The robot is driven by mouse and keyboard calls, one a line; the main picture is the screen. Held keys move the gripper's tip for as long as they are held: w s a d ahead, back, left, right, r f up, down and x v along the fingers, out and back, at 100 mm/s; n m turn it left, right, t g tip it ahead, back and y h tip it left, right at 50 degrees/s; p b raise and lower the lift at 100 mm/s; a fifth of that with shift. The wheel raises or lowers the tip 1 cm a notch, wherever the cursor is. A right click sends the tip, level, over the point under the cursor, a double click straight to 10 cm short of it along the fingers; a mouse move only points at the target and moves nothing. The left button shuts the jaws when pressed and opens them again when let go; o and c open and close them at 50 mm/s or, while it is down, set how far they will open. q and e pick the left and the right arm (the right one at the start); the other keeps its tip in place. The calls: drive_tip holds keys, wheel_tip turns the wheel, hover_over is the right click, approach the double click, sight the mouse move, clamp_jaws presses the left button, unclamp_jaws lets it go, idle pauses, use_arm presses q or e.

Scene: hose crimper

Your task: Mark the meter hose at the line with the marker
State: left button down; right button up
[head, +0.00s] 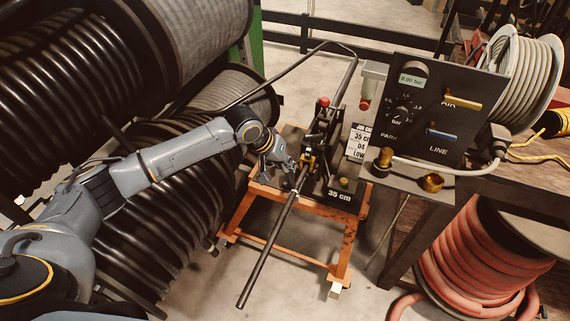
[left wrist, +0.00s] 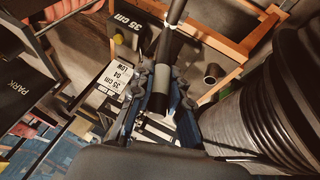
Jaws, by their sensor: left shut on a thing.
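The meter hose (head: 268,250) is a dark rod running from the black crimper (head: 322,145) toward the front, its free end over the floor. A short light band (head: 301,180) shows on it beside the crimper. In the left wrist view the hose (left wrist: 177,10) runs out at the top. My left gripper (head: 291,168) is at the crimper, right beside the hose. My right gripper is not in view.
The crimper stands on an orange-framed stand (head: 343,262) with a "35 cm" plate (head: 340,195). A black gauge panel (head: 418,105) stands on the bench at right. Large black hose reels (head: 150,190) crowd the left; a red hose coil (head: 480,250) is at lower right.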

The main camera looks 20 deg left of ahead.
use_arm(q)
drive_tip(key=shift+s+f+p, duration=0.1)
drive_tip(key=shift+f+p, duration=0.05)
drive_tip(key=shift+p, duration=0.15)
idle(1.2)
wheel_tip(320, 180, up, 7)
drive_tip(key=p, duration=0.8)
idle(0.4)
